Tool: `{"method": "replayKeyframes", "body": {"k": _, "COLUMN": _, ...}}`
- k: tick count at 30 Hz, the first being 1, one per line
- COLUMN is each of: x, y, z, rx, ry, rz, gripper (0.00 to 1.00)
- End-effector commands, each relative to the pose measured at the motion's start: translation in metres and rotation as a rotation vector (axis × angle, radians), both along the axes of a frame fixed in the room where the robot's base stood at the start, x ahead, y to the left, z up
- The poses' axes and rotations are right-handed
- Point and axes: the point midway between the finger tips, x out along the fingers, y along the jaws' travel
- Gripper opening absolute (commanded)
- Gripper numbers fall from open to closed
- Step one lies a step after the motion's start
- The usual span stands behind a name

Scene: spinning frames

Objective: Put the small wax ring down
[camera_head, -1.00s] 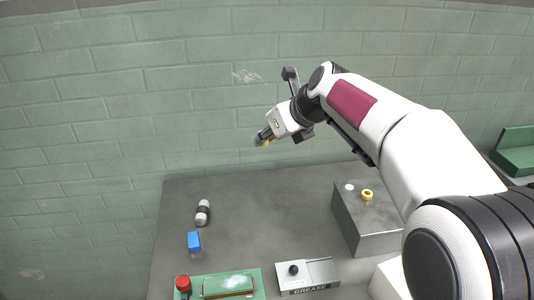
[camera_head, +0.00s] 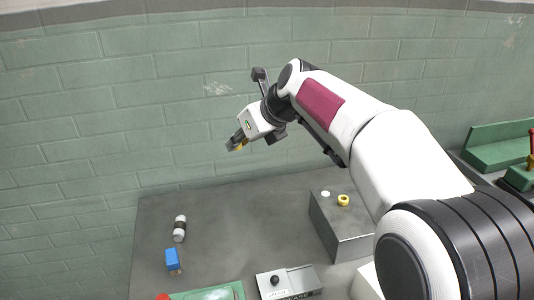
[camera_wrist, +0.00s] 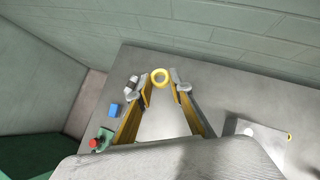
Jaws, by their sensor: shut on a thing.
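My gripper (camera_head: 237,142) is raised in the air above the far part of the grey table, in front of the green brick wall. In the wrist view its two fingertips (camera_wrist: 160,82) are shut on a small yellow ring (camera_wrist: 160,70), the wax ring. The ring's hole faces the wrist camera. In the head view the held ring is mostly hidden by the fingers, with only a bit of yellow showing.
A grey block (camera_head: 349,238) at the table's right bears another yellow ring (camera_head: 343,200) and a white disc (camera_head: 325,194). A black-and-white cylinder (camera_head: 180,229), a blue block (camera_head: 172,259) and a grease box (camera_head: 289,282) stand on the table (camera_head: 240,225). Its middle is clear.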

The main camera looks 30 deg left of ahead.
Motion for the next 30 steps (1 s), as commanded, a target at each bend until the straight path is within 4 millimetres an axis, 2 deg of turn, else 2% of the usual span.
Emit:
{"method": "replayKeyframes", "body": {"k": 8, "x": 0.007, "y": -0.006, "z": 0.0, "rx": 0.0, "ry": 0.0, "rz": -0.011, "gripper": 0.13}}
{"method": "replayKeyframes", "body": {"k": 14, "x": 0.03, "y": -0.029, "z": 0.006, "rx": 0.001, "ry": 0.0, "rz": -0.057, "gripper": 0.13}}
{"method": "replayKeyframes", "body": {"k": 20, "x": 0.065, "y": -0.077, "z": 0.005, "rx": -0.001, "ry": 0.001, "rz": -0.142, "gripper": 0.13}}
{"method": "replayKeyframes", "body": {"k": 24, "x": 0.088, "y": -0.119, "z": -0.002, "rx": -0.002, "ry": 0.001, "rz": -0.21, "gripper": 0.13}}
{"method": "replayKeyframes", "body": {"k": 30, "x": 0.111, "y": -0.18, "z": -0.016, "rx": -0.001, "ry": 0.004, "rz": -0.284, "gripper": 0.13}}
